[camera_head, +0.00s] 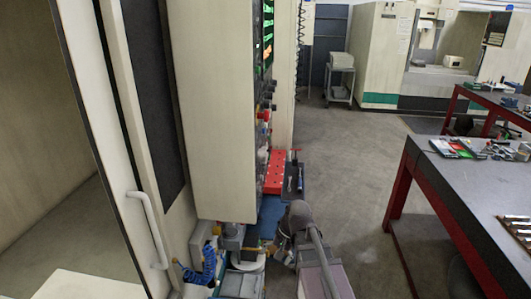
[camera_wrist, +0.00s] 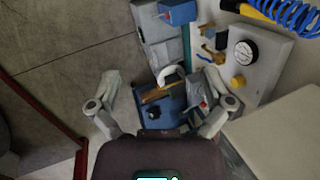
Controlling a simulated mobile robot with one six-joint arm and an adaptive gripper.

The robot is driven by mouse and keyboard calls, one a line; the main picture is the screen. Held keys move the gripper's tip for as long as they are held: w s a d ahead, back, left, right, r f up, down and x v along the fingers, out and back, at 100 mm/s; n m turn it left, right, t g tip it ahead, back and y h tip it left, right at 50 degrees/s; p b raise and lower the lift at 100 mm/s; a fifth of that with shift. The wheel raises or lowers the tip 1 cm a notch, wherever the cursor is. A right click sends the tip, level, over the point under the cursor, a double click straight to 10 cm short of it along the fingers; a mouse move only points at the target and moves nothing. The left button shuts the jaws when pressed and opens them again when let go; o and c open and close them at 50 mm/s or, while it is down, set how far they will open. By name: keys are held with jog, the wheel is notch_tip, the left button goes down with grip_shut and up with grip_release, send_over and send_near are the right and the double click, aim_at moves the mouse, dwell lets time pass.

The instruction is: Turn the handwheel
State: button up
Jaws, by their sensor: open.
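A white curved piece (camera_wrist: 172,75), perhaps part of the handwheel's rim, shows in the wrist view between my fingers. It lies above a blue surface with a yellow-brown bar; the rest of any wheel is hidden or too small to make out. My gripper (camera_wrist: 162,79) is open, with its two fingers spread to either side of this area. I cannot tell whether either finger touches anything. In the head view, my gripper (camera_head: 279,250) is low beside the machine, next to a pale rounded part (camera_head: 246,262) that may be the same piece.
A panel with a dial gauge (camera_wrist: 246,52) and a blue coiled hose (camera_wrist: 295,15) lies right of my gripper in the wrist view. A red block (camera_head: 274,172) and the machine's door handle (camera_head: 150,229) are near. A workbench (camera_head: 455,195) stands right; floor between is clear.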

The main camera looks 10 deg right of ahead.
jog(key=w+d+r+m+t+y+p, duration=0.1)
jog(key=w+r+m+y+p, duration=0.1)
jog(key=w+r+m+y, duration=0.35)
jog(key=m+t+y+p, duration=0.45)
jog(key=m+y, duration=0.35)
jog(key=m, duration=0.3)
send_near(264, 155)
jog(key=d, duration=0.2)
jog(key=w+d+f, duration=0.1)
jog(key=d, duration=0.1)
jog(key=shift+w, duration=0.1)
jog(key=shift+a, duration=0.1)
jog(key=x, duration=1.3)
jog(key=shift+w+a+f, duration=0.15)
jog(key=shift+a+f, duration=0.1)
